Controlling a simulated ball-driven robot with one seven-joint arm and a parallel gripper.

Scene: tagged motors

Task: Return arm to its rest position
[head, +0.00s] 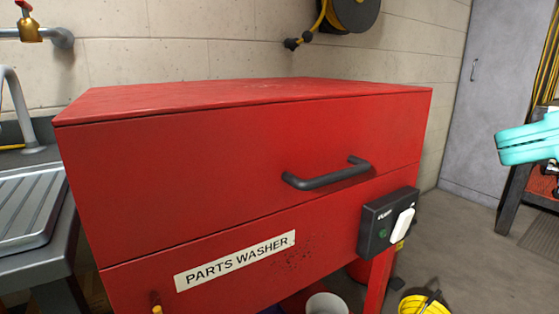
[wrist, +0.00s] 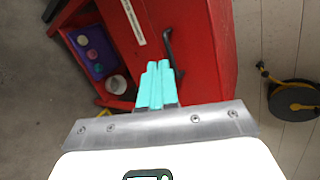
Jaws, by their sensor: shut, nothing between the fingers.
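My gripper (head: 503,149) shows as teal fingers at the right edge of the head view, pointing left, in the air and to the right of the red parts washer (head: 240,140). In the wrist view my gripper (wrist: 158,66) has its fingers together with nothing held. The red washer (wrist: 205,50) lies beyond the fingertips there. The rest of my arm is out of the head view.
The washer's lid is down, with a dark handle (head: 328,174) and a switch box (head: 388,222) at its front. A hose reel (head: 354,10) hangs on the wall. A grey cabinet (head: 490,95) stands behind.

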